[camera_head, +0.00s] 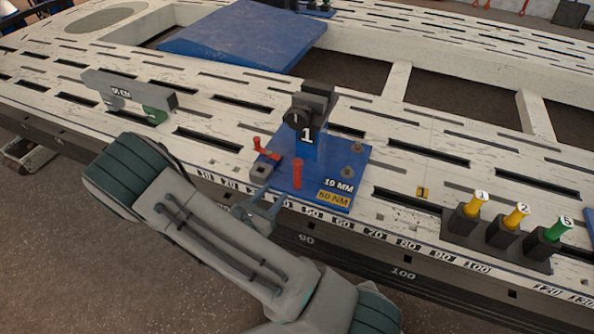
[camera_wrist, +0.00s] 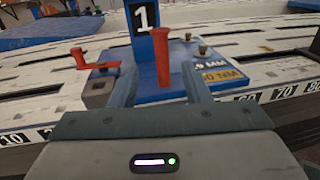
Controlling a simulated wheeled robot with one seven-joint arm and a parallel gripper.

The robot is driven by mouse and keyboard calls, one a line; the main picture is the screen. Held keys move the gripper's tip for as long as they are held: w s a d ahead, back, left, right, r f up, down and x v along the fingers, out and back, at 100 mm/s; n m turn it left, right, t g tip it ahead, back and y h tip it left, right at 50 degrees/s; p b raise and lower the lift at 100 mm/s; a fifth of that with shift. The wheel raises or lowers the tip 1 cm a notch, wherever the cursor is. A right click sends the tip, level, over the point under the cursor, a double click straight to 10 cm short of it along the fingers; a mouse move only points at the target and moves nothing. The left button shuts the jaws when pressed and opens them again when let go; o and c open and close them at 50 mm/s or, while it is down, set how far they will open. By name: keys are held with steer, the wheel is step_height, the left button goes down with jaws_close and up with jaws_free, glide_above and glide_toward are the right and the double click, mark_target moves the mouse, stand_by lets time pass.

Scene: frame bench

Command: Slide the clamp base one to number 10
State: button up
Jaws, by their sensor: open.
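Clamp base one is a blue plate (camera_head: 335,180) with an upright post marked 1 (camera_head: 307,136); it sits on the slotted white bench at the front edge. It also shows in the wrist view (camera_wrist: 150,90). A red upright peg (camera_head: 297,174) stands near its front edge, and a red crank (camera_head: 266,150) is at its left. My gripper (camera_head: 274,194) is open at the front of the plate. In the wrist view its fingers (camera_wrist: 160,88) flank the peg in the picture; contact cannot be told. Number 10 (camera_wrist: 38,133) on the edge scale lies left of the base.
A grey bracket (camera_head: 130,91) stands on the bench to the left. A dark holder (camera_head: 495,240) with numbered yellow and green pieces stands to the right. A blue panel (camera_head: 245,35) lies behind. The bench along the scale just left of the base looks clear.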

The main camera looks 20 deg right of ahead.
mark_target(295, 169)
steer(key=b+x, duration=0.3)
steer(key=x, duration=1)
steer(key=shift+w+d, duration=0.1)
steer(key=shift+d, duration=0.15)
